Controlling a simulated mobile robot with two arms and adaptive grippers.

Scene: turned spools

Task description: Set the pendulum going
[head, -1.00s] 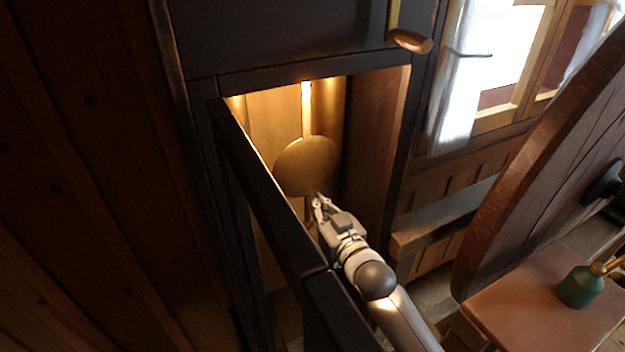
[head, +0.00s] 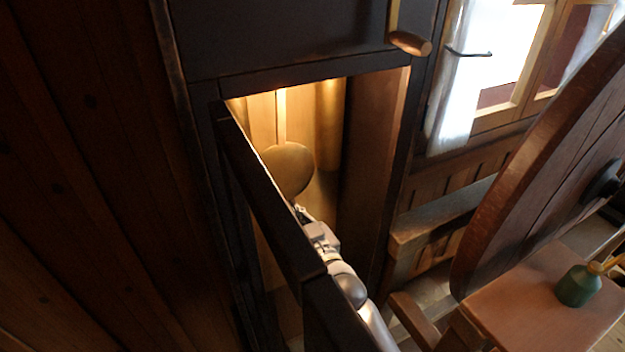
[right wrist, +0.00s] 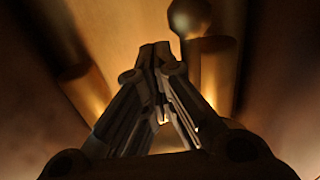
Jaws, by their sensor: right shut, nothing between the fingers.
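The pendulum, a brass disc (head: 288,168) on a pale rod, hangs inside the lit opening of a tall dark clock case (head: 290,72) in the head view. It is left of the opening's middle, its lower left edge partly hidden by a dark case door or frame edge (head: 265,195). My right gripper (head: 300,211) is inside the opening, just below the disc; I cannot tell whether they touch. In the right wrist view its fingers (right wrist: 157,55) are together with nothing between them. My left gripper is not in view.
A brass cylinder (head: 329,125) hangs right of the pendulum. The dark edge runs close along the left of my right arm. At right are a wooden bench (head: 530,310) with a green bottle (head: 578,286), a large wooden disc (head: 540,170) and a window (head: 505,60).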

